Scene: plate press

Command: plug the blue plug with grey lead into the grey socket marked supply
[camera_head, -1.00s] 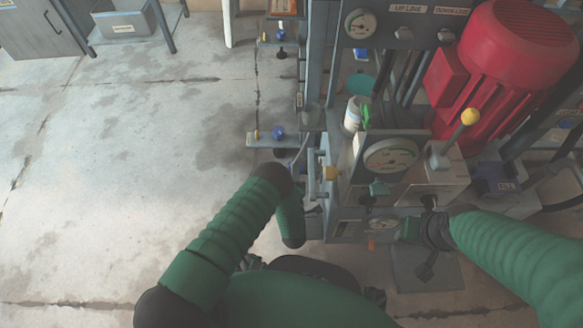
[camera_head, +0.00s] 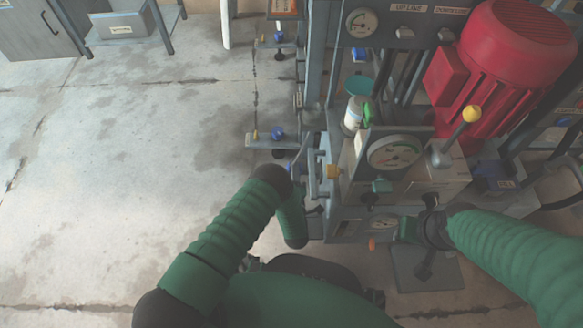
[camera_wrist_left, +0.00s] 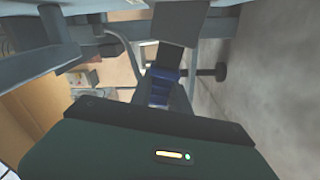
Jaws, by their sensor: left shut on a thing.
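In the left wrist view a blue ribbed piece (camera_wrist_left: 160,88), which I take for the blue plug, sits just ahead of the dark palm of my left gripper (camera_wrist_left: 163,92). The gripper is shut on it; the fingers are mostly hidden by the hand. In the head view my left arm bends down beside the left side of the press, and the hand and plug are largely hidden. A grey lead cannot be told apart there. No supply marking can be read, so I cannot tell which part is the grey socket. My right gripper (camera_head: 410,230) is by the press front, its fingers unclear.
The press carries a gauge (camera_head: 395,152), a yellow-knobbed lever (camera_head: 470,115) and a red motor (camera_head: 515,50). A white bottle (camera_head: 352,116) stands on it. A bracket with a blue knob (camera_head: 277,133) juts left.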

